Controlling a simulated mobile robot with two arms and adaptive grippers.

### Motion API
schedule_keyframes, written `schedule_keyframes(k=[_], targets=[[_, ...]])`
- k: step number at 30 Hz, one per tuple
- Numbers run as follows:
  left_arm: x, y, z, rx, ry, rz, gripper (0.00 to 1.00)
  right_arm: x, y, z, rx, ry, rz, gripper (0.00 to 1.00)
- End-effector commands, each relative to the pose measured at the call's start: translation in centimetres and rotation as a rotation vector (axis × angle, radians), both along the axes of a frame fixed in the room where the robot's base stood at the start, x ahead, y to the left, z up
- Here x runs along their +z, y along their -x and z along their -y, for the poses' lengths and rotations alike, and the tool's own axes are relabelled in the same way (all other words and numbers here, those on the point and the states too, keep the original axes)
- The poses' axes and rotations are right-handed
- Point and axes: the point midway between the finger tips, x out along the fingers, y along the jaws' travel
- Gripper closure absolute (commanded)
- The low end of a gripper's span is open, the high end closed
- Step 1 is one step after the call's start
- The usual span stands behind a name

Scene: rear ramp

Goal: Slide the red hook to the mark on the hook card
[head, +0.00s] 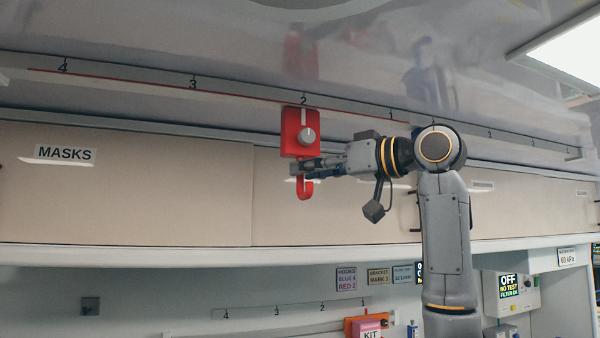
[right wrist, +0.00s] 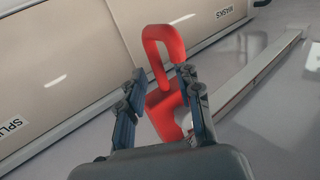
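The red hook (head: 300,145) hangs from the overhead rail (head: 240,95), a red block with a grey knob and a hook below. The white line on its block stands at or very close under mark 2 (head: 303,100). The hook card (head: 346,280) reads "HOOKS BLUE 4 RED 2". My right gripper (head: 312,168) is at the hook's shank, just below the block. In the right wrist view the red hook (right wrist: 165,45) rises between the two fingers, with a gap on the left finger's side; contact on the right is unclear. My left gripper is not in view.
Closed beige cabinet doors (head: 150,190), one labelled MASKS, lie behind the hook. Below are a smaller numbered rail (head: 290,308), an orange and pink kit box (head: 370,326) and a unit with an OFF display (head: 510,292). The rail left of the hook is clear.

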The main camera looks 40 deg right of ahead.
Motion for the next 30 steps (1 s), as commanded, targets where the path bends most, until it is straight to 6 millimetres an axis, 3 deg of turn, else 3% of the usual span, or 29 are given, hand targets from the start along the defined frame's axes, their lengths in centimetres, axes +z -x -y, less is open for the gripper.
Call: schedule_keyframes(k=[6, 12, 18, 30], targets=[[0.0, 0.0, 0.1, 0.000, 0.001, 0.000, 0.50, 0.1, 4.8, 1.5, -0.004, 0.000, 0.004, 0.66], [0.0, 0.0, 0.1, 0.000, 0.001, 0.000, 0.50, 0.1, 7.8, 2.3, -0.002, 0.000, 0.002, 0.66], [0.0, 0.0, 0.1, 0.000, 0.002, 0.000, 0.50, 0.0, 8.9, 2.6, -0.001, 0.000, 0.001, 0.66], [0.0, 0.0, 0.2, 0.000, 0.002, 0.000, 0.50, 0.0, 8.9, 2.6, -0.001, 0.000, 0.001, 0.66]])
